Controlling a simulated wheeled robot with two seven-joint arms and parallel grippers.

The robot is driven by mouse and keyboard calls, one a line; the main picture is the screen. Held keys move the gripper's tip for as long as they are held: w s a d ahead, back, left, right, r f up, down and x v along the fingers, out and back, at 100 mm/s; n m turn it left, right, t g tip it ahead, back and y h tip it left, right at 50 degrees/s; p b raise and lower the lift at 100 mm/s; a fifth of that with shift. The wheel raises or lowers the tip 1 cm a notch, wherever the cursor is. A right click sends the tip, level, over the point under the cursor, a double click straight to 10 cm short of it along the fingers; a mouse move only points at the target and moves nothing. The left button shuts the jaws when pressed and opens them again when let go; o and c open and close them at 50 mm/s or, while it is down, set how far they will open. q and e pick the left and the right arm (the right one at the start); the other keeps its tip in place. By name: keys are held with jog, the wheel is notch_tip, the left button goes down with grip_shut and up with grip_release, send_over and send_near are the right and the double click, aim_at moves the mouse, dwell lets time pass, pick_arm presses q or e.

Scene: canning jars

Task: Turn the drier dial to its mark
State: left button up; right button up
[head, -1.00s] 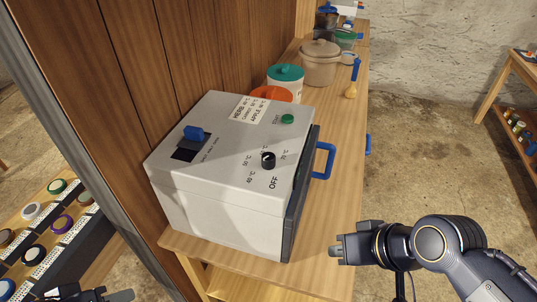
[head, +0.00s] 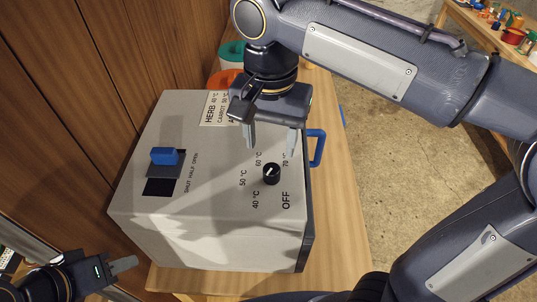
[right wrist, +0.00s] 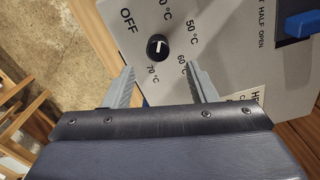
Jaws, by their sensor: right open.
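The drier (head: 205,235) is a pale grey box on a wooden bench. Its black dial (head: 271,173) has a small white pointer, with OFF and 40 to 70 °C printed around it; I cannot tell exactly which mark it points to. My right gripper (head: 271,143) is open above the panel, its fingertips just behind the dial and apart from it. In the right wrist view the dial (right wrist: 157,47) shows beyond and between the open fingertips (right wrist: 160,70). My left gripper (head: 126,263) is low at the left, beside the drier; its opening is unclear.
A blue vent slider (head: 164,156) marked SHUT, HALF, OPEN is left of the dial. A food label (head: 213,108) is partly hidden by my right gripper. A blue handle (head: 317,148) sticks out at the drier's right. Orange (head: 224,79) and teal (head: 231,52) lids stand behind.

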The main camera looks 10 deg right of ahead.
aim_at(271, 168)
notch_tip(271, 168, down, 7)
jog(key=shift+s+d, duration=0.1)
jog(key=shift+d, duration=0.05)
jog(key=c, duration=1)
jog(key=shift+n, duration=0.4)
jog(key=shift+r+n+p, duration=0.1)
jog(key=shift+n+p, duration=0.25)
jog(key=shift+n, duration=0.55)
jog(key=n+p, duration=0.1)
jog(key=n, duration=0.2)
jog(key=shift+n, duration=0.3)
jog(key=n+p, duration=0.1)
jog(key=n, duration=0.4)
jog(key=shift+n, duration=0.3)
